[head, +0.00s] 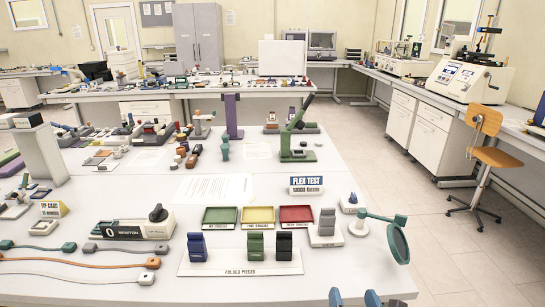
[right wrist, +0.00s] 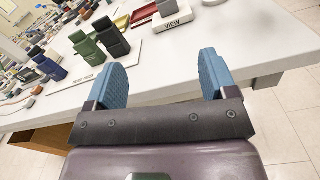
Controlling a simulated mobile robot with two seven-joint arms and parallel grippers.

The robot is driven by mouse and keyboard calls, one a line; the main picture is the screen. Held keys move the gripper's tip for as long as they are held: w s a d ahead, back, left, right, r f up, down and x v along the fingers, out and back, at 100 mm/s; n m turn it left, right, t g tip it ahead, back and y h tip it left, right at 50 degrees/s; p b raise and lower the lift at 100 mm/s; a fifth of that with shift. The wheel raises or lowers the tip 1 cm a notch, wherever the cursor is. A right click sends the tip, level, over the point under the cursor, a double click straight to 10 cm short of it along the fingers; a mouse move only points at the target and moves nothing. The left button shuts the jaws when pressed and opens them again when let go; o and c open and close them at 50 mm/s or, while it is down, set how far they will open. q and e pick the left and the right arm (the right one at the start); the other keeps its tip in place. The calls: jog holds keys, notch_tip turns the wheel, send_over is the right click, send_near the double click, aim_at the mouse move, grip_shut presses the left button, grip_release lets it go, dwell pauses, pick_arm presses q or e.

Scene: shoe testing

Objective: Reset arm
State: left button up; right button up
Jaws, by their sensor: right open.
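My right gripper (head: 354,298) shows at the bottom edge of the head view, at the front edge of the white table. Only its blue fingertips are in that picture. In the right wrist view the right gripper (right wrist: 162,82) has its two blue fingers wide apart with nothing between them. It is apart from the folded pieces on the table. My left gripper is not in view.
On the white table (head: 345,185), blue, green and black folded pieces (head: 256,247) stand on a white board (head: 225,268). Behind them are green, yellow and red trays (head: 258,224). A round magnifier (head: 398,243) stands near the right edge.

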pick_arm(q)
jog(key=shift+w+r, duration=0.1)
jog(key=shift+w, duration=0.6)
pick_arm(e)
jog(key=s+d+f+m+g, duration=0.3)
jog(key=s+d+f+m, duration=0.2)
jog(key=m, duration=1.1)
jog(key=s+d+f+m+g+h, duration=0.1)
jog(key=s+d+f+m+g, duration=0.2)
jog(key=s+f+m, duration=0.6)
jog(key=d+f+m, duration=0.1)
jog(key=d+m, duration=0.1)
jog(key=m, duration=0.6)
jog(key=shift+s+d, duration=0.25)
jog(key=shift+s, duration=0.1)
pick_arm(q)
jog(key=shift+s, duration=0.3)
pick_arm(e)
jog(key=shift+f, duration=0.1)
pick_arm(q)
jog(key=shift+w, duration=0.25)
